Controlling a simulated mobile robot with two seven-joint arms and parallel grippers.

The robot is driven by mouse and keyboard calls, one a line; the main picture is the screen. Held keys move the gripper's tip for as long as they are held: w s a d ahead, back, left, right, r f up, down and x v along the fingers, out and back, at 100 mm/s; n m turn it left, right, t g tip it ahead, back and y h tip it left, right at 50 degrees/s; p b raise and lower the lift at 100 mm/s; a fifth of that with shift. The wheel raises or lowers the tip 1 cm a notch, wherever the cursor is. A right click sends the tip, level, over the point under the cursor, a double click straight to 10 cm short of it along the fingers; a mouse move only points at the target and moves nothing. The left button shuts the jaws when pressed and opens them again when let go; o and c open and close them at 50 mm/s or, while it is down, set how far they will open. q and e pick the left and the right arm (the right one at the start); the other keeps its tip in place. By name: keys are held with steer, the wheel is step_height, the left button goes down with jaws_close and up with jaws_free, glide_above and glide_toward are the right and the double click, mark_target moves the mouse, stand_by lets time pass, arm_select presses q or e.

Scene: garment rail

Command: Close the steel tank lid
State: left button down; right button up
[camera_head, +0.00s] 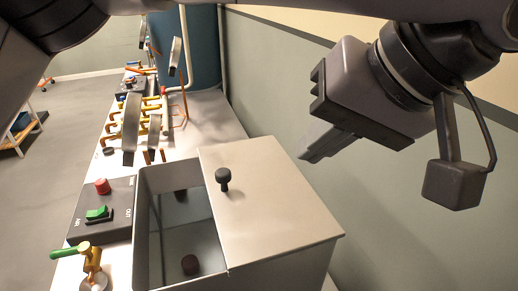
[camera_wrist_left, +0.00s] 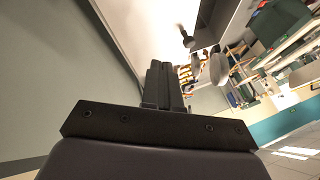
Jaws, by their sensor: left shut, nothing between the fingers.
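The steel tank (camera_head: 148,232) stands at the lower middle of the head view, its left part open from above. Its flat grey lid (camera_head: 272,205) covers the right part. A black knob (camera_head: 223,180) stands upright near the lid's left edge. Two dark round things show inside the tank. My left gripper (camera_head: 309,153) is shut and empty, above and right of the lid, apart from the knob. In the left wrist view my shut fingers (camera_wrist_left: 161,83) point toward the pale lid (camera_wrist_left: 145,25), with the knob (camera_wrist_left: 187,38) up and right of them. My right gripper is out of view.
Left of the tank is a control box (camera_head: 120,210) with a red button and a green switch. A green-handled brass valve (camera_head: 92,265) is near the front. Yellow pipework (camera_head: 145,125) and grey panels stand behind. A green-grey wall (camera_head: 400,215) closes the right side.

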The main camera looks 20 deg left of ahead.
arm_select(q)
glide_toward(233, 186)
steer(key=f, duration=0.1)
steer(key=w+d+f, duration=0.1)
steer(key=f, duration=0.1)
steer(key=shift+w+d+f+b, duration=0.25)
steer(key=shift+w+d+b, duration=0.05)
steer(key=shift+w+d, duration=0.05)
steer(key=shift+a+p, duration=0.3)
steer(key=shift+a, duration=0.8)
steer(key=shift+s+a+f, duration=0.1)
steer(key=shift+s+a, duration=0.1)
steer(key=shift+a, duration=0.65)
steer(key=shift+a, duration=0.1)
